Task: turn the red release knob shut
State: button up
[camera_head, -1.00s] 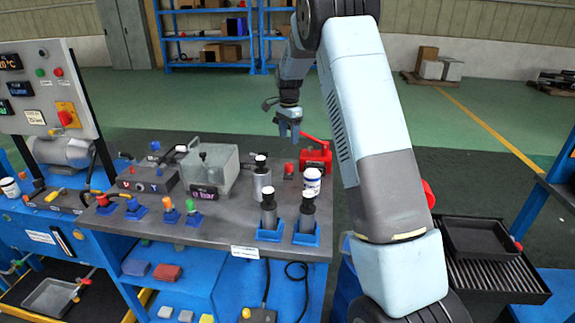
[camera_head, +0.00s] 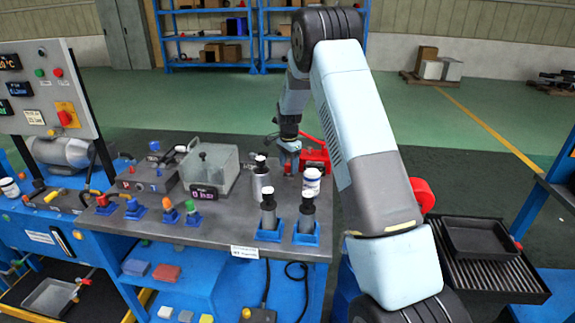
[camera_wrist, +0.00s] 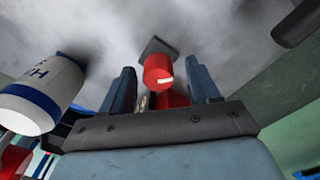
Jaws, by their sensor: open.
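The red release knob (camera_wrist: 158,72) is a short red cylinder with a white mark, standing on a dark square base on the grey bench top in the wrist view. My gripper (camera_wrist: 162,84) is open, with one blue finger on each side of the knob and visible gaps between them. In the head view my gripper (camera_head: 290,163) points down at the bench's back right and covers most of the knob. I cannot tell whether the fingertips reach down beside the knob. A red pump-like unit (camera_head: 316,158) stands just right of the gripper.
A white bottle with blue bands (camera_head: 311,184) stands close in front; it also shows at the left of the wrist view (camera_wrist: 42,95). Two bottles stand in blue holders (camera_head: 270,236). A grey box with a display (camera_head: 208,170) lies further left.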

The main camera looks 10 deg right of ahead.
jog(key=shift+c, duration=0.3)
jog(key=shift+a, duration=0.15)
jog(key=c, duration=1)
